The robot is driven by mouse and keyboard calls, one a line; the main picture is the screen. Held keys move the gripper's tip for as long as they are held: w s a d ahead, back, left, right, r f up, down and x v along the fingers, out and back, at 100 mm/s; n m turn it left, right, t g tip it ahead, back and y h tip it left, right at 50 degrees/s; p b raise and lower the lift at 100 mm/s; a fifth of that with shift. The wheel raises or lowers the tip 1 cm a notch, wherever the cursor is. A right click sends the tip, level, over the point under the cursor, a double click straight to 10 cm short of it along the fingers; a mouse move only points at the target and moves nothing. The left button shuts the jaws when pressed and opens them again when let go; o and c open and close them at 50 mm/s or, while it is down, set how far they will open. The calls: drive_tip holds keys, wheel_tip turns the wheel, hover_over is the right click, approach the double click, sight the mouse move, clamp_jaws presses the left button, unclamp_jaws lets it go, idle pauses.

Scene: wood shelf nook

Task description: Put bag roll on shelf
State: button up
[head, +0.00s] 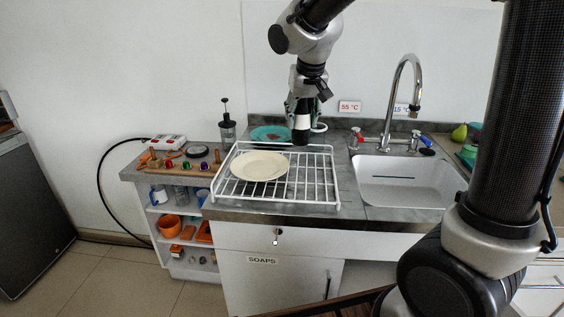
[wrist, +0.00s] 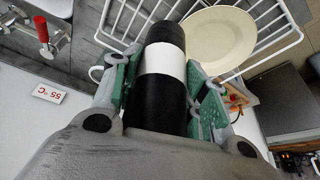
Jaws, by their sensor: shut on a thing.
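The bag roll is a black cylinder with a white band (wrist: 163,63). My gripper (wrist: 168,90) is shut on it, with green-padded fingers on either side of the roll in the wrist view. In the head view my gripper (head: 301,104) holds the roll (head: 301,124) upright near the back right of the white wire rack. I cannot tell whether the roll's lower end touches anything. A low shelf unit (head: 163,207) with open compartments stands left of the counter. Its compartments hold an orange pot, mugs and glasses.
A cream plate (head: 259,166) lies on the wire rack (head: 312,190). A teal plate (head: 270,133) is behind it. The sink (head: 400,181) and tall faucet (head: 391,90) are to the right. A wooden board with colored knobs (head: 188,164) and a white power strip (head: 168,142) occupy the shelf unit's top.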

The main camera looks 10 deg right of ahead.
sight(301, 135)
drive_tip(key=f, duration=0.6)
drive_tip(key=shift+w+d, duration=0.15)
drive_tip(key=shift+w, duration=0.15)
drive_tip(key=shift+f, duration=1.95)
drive_tip(key=shift+f, duration=0.15)
drive_tip(key=o, duration=1.1)
